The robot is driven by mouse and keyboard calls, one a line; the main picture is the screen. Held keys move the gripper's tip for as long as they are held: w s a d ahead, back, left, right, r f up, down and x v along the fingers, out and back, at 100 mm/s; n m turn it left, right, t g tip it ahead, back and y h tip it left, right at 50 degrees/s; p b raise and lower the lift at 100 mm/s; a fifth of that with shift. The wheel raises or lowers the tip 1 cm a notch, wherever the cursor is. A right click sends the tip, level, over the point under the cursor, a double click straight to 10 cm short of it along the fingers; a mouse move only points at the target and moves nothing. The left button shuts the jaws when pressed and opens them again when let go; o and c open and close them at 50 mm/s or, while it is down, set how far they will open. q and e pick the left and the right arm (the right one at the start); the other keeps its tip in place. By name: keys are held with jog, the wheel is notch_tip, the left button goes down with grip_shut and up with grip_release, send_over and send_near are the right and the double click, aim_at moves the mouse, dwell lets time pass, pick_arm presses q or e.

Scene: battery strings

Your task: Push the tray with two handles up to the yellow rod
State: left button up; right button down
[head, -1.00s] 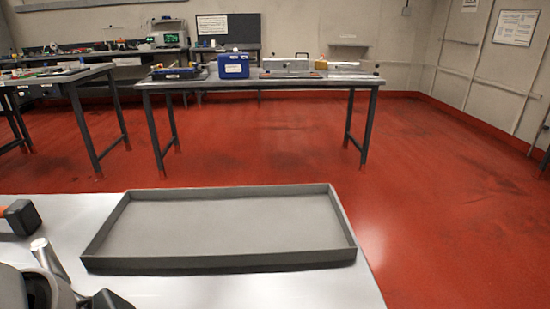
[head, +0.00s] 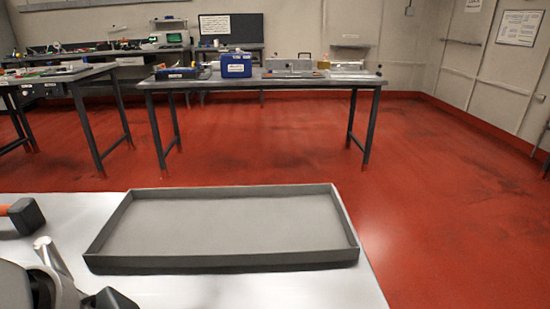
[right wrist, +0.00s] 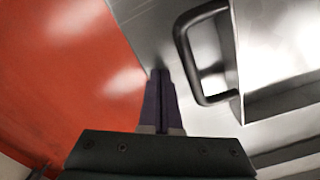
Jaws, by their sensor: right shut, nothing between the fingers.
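In the right wrist view, a dark U-shaped handle (right wrist: 187,64) stands out from the side of a grey metal tray (right wrist: 239,50); only this part shows. My right gripper (right wrist: 158,76) is shut and empty, its fingers beside the handle, left of it and apart. In the head view, a shallow grey tray (head: 220,262) lies on the near table, with no handles visible on it. I cannot tell whether both views show one tray. I do not see the yellow rod. My left gripper is not in view, and the right one shows only in the wrist view.
The near table (head: 190,292) has a black-headed tool with an orange handle (head: 28,215) at left. Metal and black parts crowd its lower left corner. Red floor (head: 440,190) lies beyond its right edge. A far bench holds a blue box (head: 236,66).

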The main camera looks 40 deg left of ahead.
jog(key=shift+s+a, duration=0.15)
jog(key=shift+a, duration=0.05)
dwell(0.4)
jog(key=shift+s+a+p, duration=0.65)
jog(key=shift+s+a, duration=0.1)
jog(key=shift+a, duration=0.2)
jog(key=shift+s+a, duration=0.1)
jog(key=shift+a, duration=0.05)
jog(key=shift+s+a, duration=0.3)
jog(key=shift+a, duration=0.1)
jog(key=shift+s, duration=0.1)
jog(key=shift+s+a+p, duration=0.45)
jog(key=shift+s+a, duration=0.05)
jog(key=shift+a, duration=0.2)
jog(key=shift+s+a, duration=0.1)
dwell(0.4)
